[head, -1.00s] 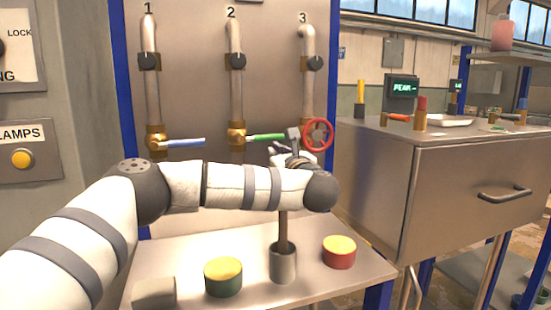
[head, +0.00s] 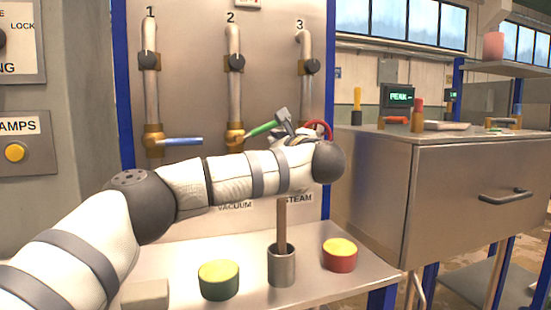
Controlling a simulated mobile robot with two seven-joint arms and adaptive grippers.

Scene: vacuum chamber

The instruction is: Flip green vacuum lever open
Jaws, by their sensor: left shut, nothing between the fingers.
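The green vacuum lever (head: 261,130) is on the brass valve (head: 235,137) of pipe 2 in the head view. It slants up to the right from the valve. My left gripper (head: 283,119) is at the lever's free end, with its fingers shut and nothing between them. The fingers appear to touch or nearly touch the lever tip; exact contact cannot be told. My left forearm crosses in front and hides part of the panel below the valves. My right gripper is not in view.
A blue lever (head: 181,141) lies level on pipe 1. Below are a green-and-yellow tin (head: 219,280), a metal cup (head: 282,268) with a stick, and a red-and-yellow tin (head: 340,256).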

